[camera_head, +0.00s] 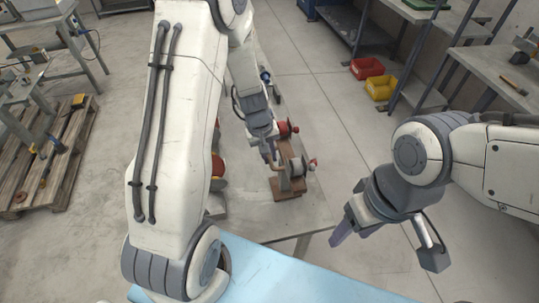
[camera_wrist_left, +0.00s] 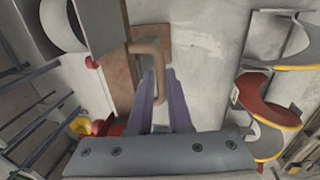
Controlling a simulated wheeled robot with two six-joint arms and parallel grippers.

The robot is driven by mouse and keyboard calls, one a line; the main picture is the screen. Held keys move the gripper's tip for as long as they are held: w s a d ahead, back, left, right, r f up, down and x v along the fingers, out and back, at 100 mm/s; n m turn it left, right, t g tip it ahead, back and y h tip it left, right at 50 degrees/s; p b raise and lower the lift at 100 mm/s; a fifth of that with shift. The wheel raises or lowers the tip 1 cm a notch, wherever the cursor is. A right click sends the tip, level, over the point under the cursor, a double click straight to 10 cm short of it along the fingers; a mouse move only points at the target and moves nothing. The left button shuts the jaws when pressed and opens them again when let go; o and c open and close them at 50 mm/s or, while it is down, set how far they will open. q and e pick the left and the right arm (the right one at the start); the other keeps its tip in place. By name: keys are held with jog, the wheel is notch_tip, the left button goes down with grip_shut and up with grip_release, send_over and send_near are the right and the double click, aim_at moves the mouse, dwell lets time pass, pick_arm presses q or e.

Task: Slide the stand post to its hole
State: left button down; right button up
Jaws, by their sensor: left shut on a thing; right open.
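The brown stand post (camera_head: 288,186) stands on the workbench (camera_head: 245,208) in the head view, with red round parts (camera_head: 287,129) beside it. In the left wrist view its tan bar handle (camera_wrist_left: 152,50) rises from a brown plate (camera_wrist_left: 122,60). My left gripper (camera_wrist_left: 160,88) is shut on this handle with its purple fingers. In the head view my left gripper (camera_head: 270,152) is small and partly hidden by the post's surroundings. My right gripper (camera_head: 388,245) is open and empty, to the right of the bench. I cannot make out the hole.
A red and yellow spiral auger (camera_wrist_left: 268,112) lies to the right of the post in the left wrist view. A light blue surface (camera_head: 290,275) is at the front. Red (camera_head: 367,68) and yellow (camera_head: 381,87) bins sit by the right shelves. A pallet (camera_head: 45,165) lies at left.

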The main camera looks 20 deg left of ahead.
dwell(0.8)
pick_arm(q)
notch_tip(320, 180, up, 5)
jog(key=p, duration=0.4)
jog(key=shift+r, duration=0.15)
jog(key=c, duration=0.8)
grip_release()
jog(key=shift+c, duration=0.2)
notch_tip(320, 180, up, 10)
jog(key=s+a+b, duration=0.1)
jog(key=shift+a, duration=0.25)
